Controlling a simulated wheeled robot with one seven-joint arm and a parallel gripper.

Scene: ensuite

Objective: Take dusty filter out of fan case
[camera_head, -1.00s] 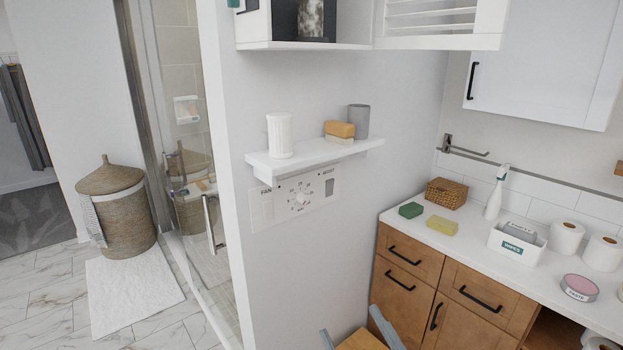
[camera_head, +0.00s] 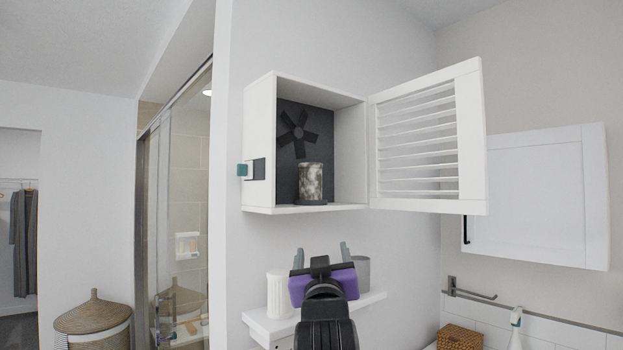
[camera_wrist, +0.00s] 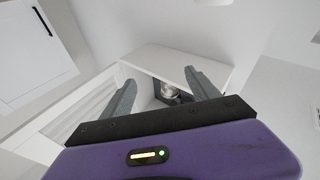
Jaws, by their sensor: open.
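The fan case (camera_head: 258,143) is a white box on the wall with its louvered door (camera_head: 474,140) swung open to the right. The dusty filter (camera_head: 311,183), a mottled grey-brown cylinder, stands upright on the case floor in front of a dark fan (camera_head: 298,133). My gripper (camera_head: 321,249) is open and empty, below the case and in front of the shelf. In the wrist view my gripper (camera_wrist: 161,84) points up toward the case (camera_wrist: 180,60), and a small part of the filter (camera_wrist: 168,90) shows between its fingers.
A white shelf (camera_head: 258,323) below the case holds a white ribbed cup (camera_head: 279,295) and a grey cup (camera_head: 361,272). A closed white cabinet (camera_head: 540,190) hangs to the right. The open door sticks out into the room. The case front is unobstructed.

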